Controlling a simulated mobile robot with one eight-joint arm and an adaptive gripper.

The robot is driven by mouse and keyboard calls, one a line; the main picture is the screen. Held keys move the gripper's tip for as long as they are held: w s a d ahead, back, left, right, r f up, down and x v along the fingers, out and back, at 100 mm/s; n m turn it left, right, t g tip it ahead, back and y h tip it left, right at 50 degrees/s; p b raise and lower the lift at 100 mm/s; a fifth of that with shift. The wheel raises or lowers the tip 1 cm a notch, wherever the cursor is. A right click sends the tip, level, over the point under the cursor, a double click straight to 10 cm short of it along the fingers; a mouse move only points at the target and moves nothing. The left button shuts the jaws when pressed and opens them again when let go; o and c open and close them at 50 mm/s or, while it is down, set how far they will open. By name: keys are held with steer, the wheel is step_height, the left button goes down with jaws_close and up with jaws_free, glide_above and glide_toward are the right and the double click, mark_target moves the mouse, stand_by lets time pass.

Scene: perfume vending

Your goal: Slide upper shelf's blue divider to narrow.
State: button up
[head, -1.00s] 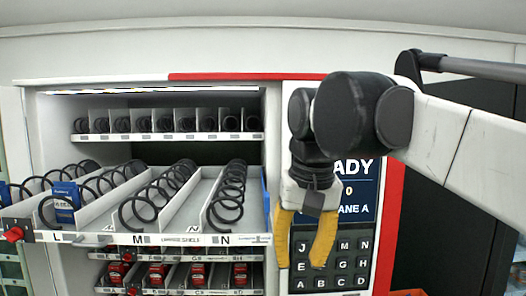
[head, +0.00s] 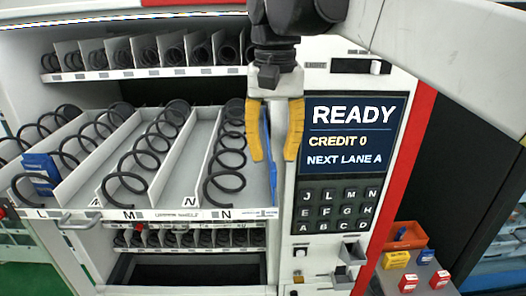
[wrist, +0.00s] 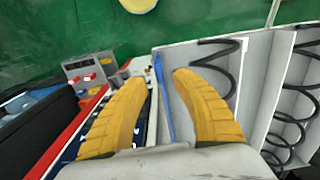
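The blue divider (head: 271,165) is a thin upright strip at the right end of the pulled-out upper shelf (head: 180,214), beside the right-hand spiral coil. In the wrist view the blue divider (wrist: 161,88) runs lengthwise between my two yellow fingers. My gripper (head: 274,158) points down over it, open, one finger on each side. A gap shows between each finger and the divider in the wrist view (wrist: 165,95). I cannot tell how far the fingertips reach below its top edge.
Right of the shelf stands the control panel with the READY screen (head: 353,138) and keypad (head: 332,208), close to my right finger. Grey dividers and black coils (head: 225,165) fill the shelf leftward. A blue box (head: 41,173) stands at the left. Small boxes (head: 408,282) lie at lower right.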

mark_target(274, 166)
steer(key=f, duration=0.1)
steer(key=s+f, duration=0.1)
steer(key=shift+f, duration=0.3)
steer(key=shift+w+f, duration=0.2)
steer(key=shift+w, duration=0.1)
steer(key=shift+s, duration=0.2)
jaws_close()
steer(key=shift+a, duration=0.1)
